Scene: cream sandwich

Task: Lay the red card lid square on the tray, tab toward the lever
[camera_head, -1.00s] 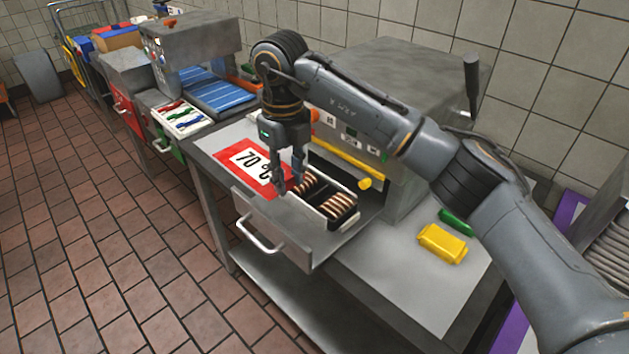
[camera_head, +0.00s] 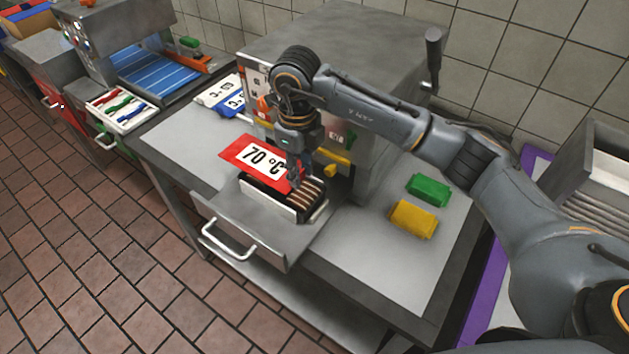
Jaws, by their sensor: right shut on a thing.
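The red card lid (camera_head: 238,150) bears a white "70 °C" label. My right gripper (camera_head: 296,182) points down and is shut on its right edge. The card is over the back left part of the tray and looks tilted; I cannot tell whether it touches the tray. Its tab cannot be made out. The white-walled tray (camera_head: 265,198) sits in the pulled-out drawer and holds a row of brown-and-cream sandwiches (camera_head: 316,193), partly hidden by card and gripper. The lever (camera_head: 432,58) stands upright at the machine's right. My left gripper is not in view.
A grey machine (camera_head: 350,65) stands behind the drawer (camera_head: 250,222). A green pack (camera_head: 428,189) and a yellow pack (camera_head: 413,218) lie on the right of the table. White and blue cards (camera_head: 220,95) lie behind left. The left tabletop is mostly clear.

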